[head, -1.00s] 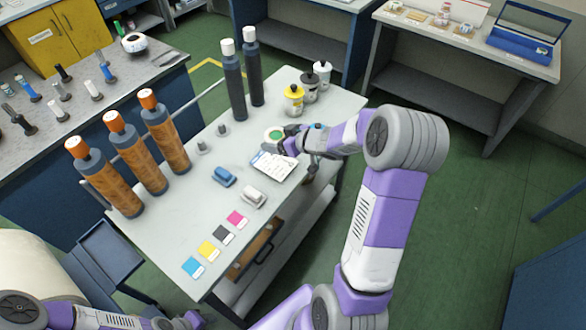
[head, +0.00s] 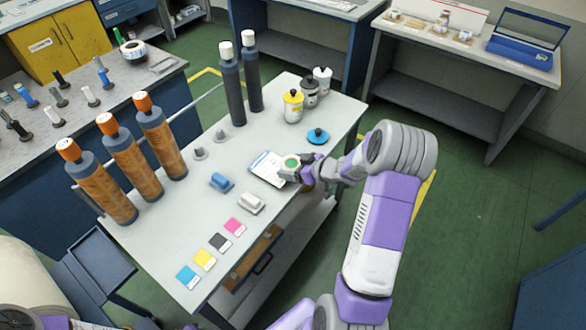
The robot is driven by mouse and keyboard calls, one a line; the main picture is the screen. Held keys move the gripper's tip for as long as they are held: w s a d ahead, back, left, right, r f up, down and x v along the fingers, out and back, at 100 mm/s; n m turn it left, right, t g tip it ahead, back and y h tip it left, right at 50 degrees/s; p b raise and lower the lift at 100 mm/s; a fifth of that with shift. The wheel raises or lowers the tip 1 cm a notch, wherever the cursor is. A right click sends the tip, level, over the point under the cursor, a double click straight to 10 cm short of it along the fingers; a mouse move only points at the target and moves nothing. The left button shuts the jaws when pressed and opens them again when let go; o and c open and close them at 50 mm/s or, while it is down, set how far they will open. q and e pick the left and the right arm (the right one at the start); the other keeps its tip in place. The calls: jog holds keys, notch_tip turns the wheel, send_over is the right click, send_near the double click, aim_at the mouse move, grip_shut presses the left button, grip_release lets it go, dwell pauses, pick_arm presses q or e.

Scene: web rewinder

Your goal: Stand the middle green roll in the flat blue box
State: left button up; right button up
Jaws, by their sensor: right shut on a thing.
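A short white roll with a green end face (head: 291,162) is at the right edge of the grey table (head: 262,215), beside a white printed card. My right gripper (head: 299,169) is shut on this green roll, reaching it from the right; the fingers are partly hidden. The green face points up. I cannot tell if the roll touches the table. A flat blue box (head: 521,50) with its lid raised stands on the far bench at the top right, well away from the gripper. My left gripper is not clearly visible; only parts of that arm show at the bottom left.
A blue disc with a knob (head: 318,136) and several lidded pots, including a yellow-topped one (head: 293,105), stand behind the gripper. Tall dark bottles (head: 232,85) and orange-capped bottles (head: 118,155) stand further left. Green floor (head: 460,215) lies open between the table and far bench.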

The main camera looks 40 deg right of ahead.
jog(key=shift+f, duration=0.15)
jog(key=o, duration=0.7)
jog(key=shift+f, duration=0.1)
jog(key=shift+o, duration=1.4)
